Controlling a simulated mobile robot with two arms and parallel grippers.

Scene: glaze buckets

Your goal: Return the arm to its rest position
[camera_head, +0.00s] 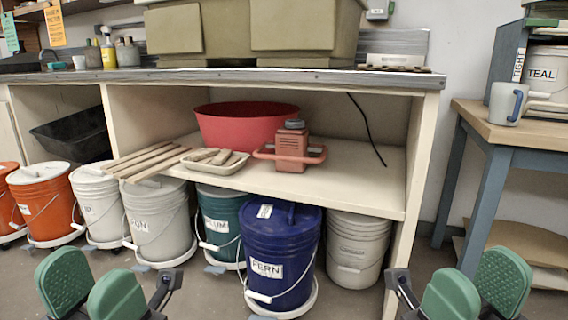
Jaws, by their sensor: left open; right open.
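My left gripper (90,288) shows at the bottom left, with its two green finger pads apart and nothing between them. My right gripper (476,290) shows at the bottom right, also with its green pads apart and empty. Both are in front of the bench and touch nothing that I can see. The blue bucket labelled FERN (283,245) stands upright on the floor between them, lid on, on a white wheeled base. The arms behind the grippers are mostly out of the picture.
More lidded buckets stand in a row to the left, including an orange bucket (47,208). A grey bucket (357,250) is at the right. The shelf (345,180) holds a red basin (245,124).

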